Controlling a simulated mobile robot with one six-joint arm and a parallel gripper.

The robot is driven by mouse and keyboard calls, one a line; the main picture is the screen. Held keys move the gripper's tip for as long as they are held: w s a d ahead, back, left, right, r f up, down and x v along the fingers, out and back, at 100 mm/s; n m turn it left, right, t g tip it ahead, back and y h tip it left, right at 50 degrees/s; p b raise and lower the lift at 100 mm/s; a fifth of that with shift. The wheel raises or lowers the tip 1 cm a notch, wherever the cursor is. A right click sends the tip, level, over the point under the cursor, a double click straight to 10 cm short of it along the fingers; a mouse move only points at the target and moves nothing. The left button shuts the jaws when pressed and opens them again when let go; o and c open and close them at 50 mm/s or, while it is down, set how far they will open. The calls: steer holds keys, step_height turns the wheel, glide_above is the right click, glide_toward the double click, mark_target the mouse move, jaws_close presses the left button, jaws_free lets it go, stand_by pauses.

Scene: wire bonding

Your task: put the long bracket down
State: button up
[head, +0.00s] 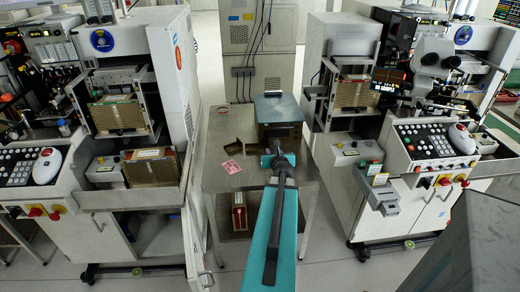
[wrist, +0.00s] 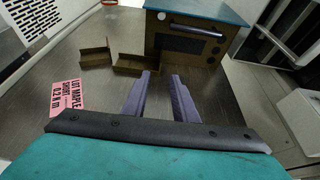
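Two brown, angled brackets lie on the grey metal table. The longer-looking one, which I take as the long bracket (wrist: 134,65), is in the wrist view just ahead of my left finger; it also shows in the head view (head: 246,147). The shorter bracket (wrist: 95,54) lies to its left. My gripper (wrist: 161,76) is open, with a clear gap between its two grey-purple fingers and nothing between them. The left fingertip appears close to the long bracket's right end; I cannot tell whether they touch. In the head view my arm hides most of the gripper.
A brown box with a blue-grey lid (wrist: 195,12) and a front handle stands just beyond my gripper. A pink label card (wrist: 66,96) lies on the table (wrist: 90,85) at left. Bonding machines (head: 120,90) flank the table. Bare tabletop shows left of the fingers.

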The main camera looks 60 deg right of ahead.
mark_target(257, 146)
steer(key=shift+d, duration=0.1)
stand_by(0.3)
steer(key=shift+x, duration=4.3)
steer(key=shift+f, duration=0.15)
steer(key=shift+p+x, duration=0.3)
steer(key=shift+x, duration=2.25)
steer(key=shift+s+f, duration=0.1)
jaws_close()
